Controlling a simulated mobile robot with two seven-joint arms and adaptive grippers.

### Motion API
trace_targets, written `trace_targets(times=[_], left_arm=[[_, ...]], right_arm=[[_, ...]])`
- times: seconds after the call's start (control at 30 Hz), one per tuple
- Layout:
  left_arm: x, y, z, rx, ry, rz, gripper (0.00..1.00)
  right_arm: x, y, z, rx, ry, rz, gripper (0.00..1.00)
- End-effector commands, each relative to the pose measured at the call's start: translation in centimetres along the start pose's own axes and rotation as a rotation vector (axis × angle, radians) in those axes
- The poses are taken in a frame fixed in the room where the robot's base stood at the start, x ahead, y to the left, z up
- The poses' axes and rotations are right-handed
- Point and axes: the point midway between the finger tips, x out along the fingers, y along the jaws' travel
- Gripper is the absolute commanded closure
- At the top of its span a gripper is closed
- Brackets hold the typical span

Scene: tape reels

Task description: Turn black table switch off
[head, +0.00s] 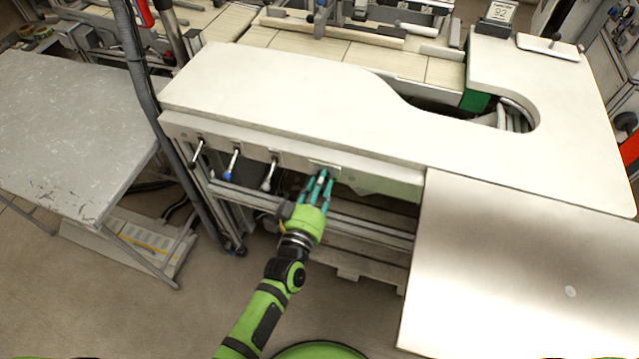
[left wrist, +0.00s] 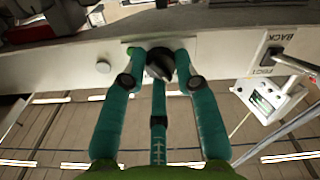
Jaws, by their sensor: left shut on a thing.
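The black table switch (left wrist: 160,64) is a dark rotary knob on the pale front face of the table. It shows in the left wrist view between my fingertips. My left gripper (head: 321,180) reaches up to the table's front edge in the head view, its teal fingers at a small light plate (head: 325,165). In the left wrist view my left gripper (left wrist: 160,75) has two fingers on either side of the knob and one below, shut on it. The fingers partly hide the knob, and the head view does not show it clearly. My right gripper is not in view.
Several levers, including a blue one (head: 233,162) and a pale one (head: 270,174), hang left of my gripper below the white table (head: 290,95). A lever switch marked BACK (left wrist: 270,58) sits at right in the wrist view. A grey table (head: 70,120) stands at left.

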Motion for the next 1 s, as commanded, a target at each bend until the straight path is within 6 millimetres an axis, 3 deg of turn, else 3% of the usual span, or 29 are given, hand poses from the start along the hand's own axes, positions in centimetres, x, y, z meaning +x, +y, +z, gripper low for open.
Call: trace_targets(times=[0.03, 0.6, 0.63, 0.67, 0.7, 1.0], left_arm=[[-0.30, -0.22, 0.79, -0.011, -0.020, -0.003, 1.00], [-0.34, -0.16, 0.86, -0.039, -0.021, -0.003, 1.00], [-0.34, -0.16, 0.86, -0.039, -0.021, -0.003, 0.61], [-0.34, -0.15, 0.87, -0.039, -0.022, -0.003, 0.49], [-0.33, -0.15, 0.84, -0.039, -0.021, -0.003, 0.46], [-0.22, -0.04, 0.38, -0.039, -0.010, -0.001, 0.46]], right_arm=[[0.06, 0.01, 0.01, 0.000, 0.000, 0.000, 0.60], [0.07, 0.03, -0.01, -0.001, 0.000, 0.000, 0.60], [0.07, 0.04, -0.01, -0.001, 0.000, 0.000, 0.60], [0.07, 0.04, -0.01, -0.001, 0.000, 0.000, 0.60], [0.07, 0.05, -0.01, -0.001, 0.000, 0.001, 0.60], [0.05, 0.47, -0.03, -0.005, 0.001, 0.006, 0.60]])
